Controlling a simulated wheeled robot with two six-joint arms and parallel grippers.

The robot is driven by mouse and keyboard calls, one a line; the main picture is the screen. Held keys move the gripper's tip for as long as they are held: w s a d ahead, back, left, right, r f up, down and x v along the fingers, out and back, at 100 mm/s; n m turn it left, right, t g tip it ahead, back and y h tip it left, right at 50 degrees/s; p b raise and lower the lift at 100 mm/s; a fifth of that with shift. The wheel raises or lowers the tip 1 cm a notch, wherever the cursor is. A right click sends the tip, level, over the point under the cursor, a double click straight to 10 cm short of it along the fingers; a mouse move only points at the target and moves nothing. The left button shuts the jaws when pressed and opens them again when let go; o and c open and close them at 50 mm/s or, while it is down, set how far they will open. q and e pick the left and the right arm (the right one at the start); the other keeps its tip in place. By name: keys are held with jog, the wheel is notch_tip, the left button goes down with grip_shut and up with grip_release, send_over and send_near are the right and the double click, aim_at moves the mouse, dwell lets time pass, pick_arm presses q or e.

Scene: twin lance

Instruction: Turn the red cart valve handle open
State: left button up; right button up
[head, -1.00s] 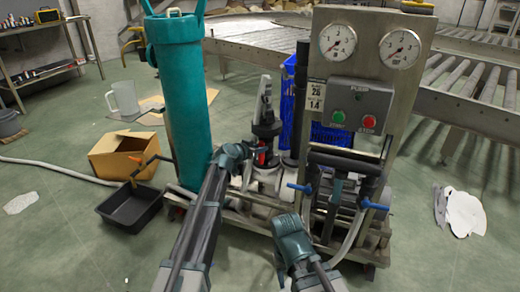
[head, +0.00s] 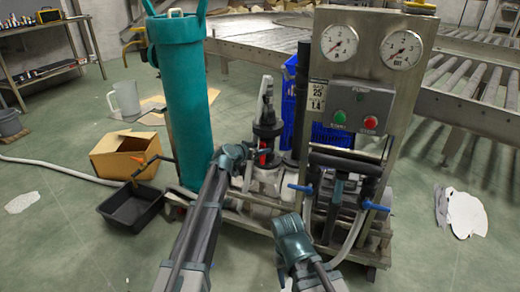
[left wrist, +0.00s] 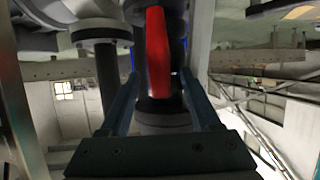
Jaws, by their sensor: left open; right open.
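The red valve handle (head: 263,158) shows as a small strip beside my left gripper (head: 245,150), on the pipework low in the middle of the cart. In the left wrist view the red handle (left wrist: 158,52) stands upright, between the two spread fingers of my left gripper (left wrist: 165,85). The left gripper is open, with gaps beside the handle; whether either finger touches it I cannot tell. My right gripper (head: 290,222) is in front of the cart, away from the red handle. Its fingertips are hard to make out.
A teal cylinder (head: 181,100) stands left of the handle. A gauge panel (head: 357,75) and blue-handled valves (head: 300,187) are to the right. A black tray (head: 132,207) and cardboard box (head: 122,155) lie on the floor at left. A conveyor (head: 480,85) runs behind.

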pick_arm(q)
jog(key=p+v, duration=0.4)
jog(key=v, duration=0.9)
jog(key=shift+s+p, duration=0.15)
jog(key=shift+p, duration=0.25)
jog(key=shift+a+r, duration=0.1)
jog(key=shift+r, duration=0.05)
jog(key=s+d+f+m+g+y+p, duration=0.1)
jog(key=s+d+f+g+p, duration=0.15)
jog(key=s+d+g, duration=0.4)
jog(key=s+d+f+g+p, duration=0.1)
jog(key=s+d+p, duration=0.25)
jog(key=s, duration=0.65)
jog(key=s+a+n+g+y+p, duration=0.15)
jog(key=s+y, duration=0.25)
jog(key=s, duration=0.6)
jog(key=s+a+n+g+y+p, duration=0.1)
jog(key=s+a+g+y+p, duration=0.2)
jog(key=s, duration=0.6)
notch_tip(320, 180, up, 37)
jog(key=p, duration=3.7)
jog(key=shift+w+r, duration=0.25)
